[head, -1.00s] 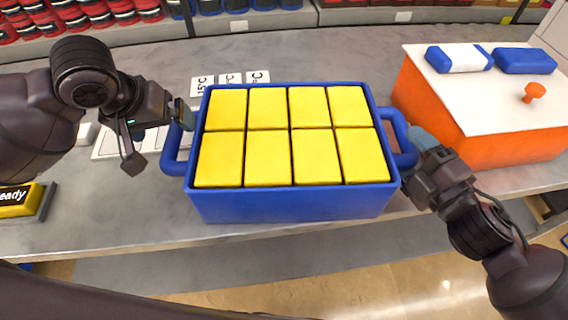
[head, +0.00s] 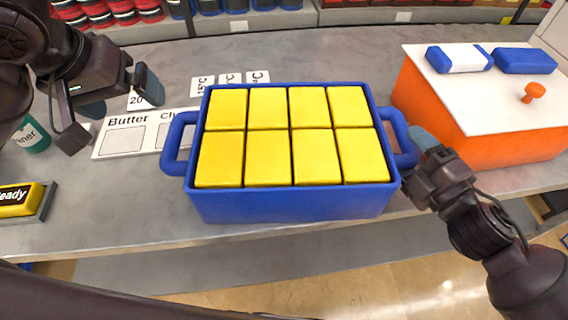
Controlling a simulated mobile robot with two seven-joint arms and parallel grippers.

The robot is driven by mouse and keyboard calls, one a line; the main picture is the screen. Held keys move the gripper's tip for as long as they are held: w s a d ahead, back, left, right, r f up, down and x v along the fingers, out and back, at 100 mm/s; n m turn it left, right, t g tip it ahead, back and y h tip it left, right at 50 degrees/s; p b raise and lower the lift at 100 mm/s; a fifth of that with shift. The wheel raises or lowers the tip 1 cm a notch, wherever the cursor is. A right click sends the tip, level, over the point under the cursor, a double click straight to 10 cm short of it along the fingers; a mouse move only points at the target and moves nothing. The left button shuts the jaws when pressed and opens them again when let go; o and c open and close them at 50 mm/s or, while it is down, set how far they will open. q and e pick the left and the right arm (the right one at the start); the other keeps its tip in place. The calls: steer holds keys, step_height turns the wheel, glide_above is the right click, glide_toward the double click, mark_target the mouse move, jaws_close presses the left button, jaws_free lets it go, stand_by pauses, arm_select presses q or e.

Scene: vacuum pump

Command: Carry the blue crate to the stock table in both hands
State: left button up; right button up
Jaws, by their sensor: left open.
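The blue crate (head: 290,204) sits on the grey table near its front edge and holds several yellow blocks (head: 268,138). It has a blue loop handle on each side. My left gripper (head: 122,92) is open and empty, up and to the left of the crate's left handle (head: 172,142), clear of it. My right gripper (head: 420,158) is at the crate's right handle (head: 404,138), with its fingertips against or around it. The handle partly hides behind the fingers, so I cannot tell whether they are closed on it.
An orange box with a white lid (head: 480,100) stands right of the crate, close to my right gripper. A white board marked "Butter" (head: 124,140) and small temperature cards (head: 230,80) lie left and behind. A yellow "Ready" sign (head: 18,200) is at the left.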

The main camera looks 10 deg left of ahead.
steer(key=o, duration=0.3)
steer(key=shift+o, duration=0.2)
steer(key=v, duration=1.2)
stand_by(0.6)
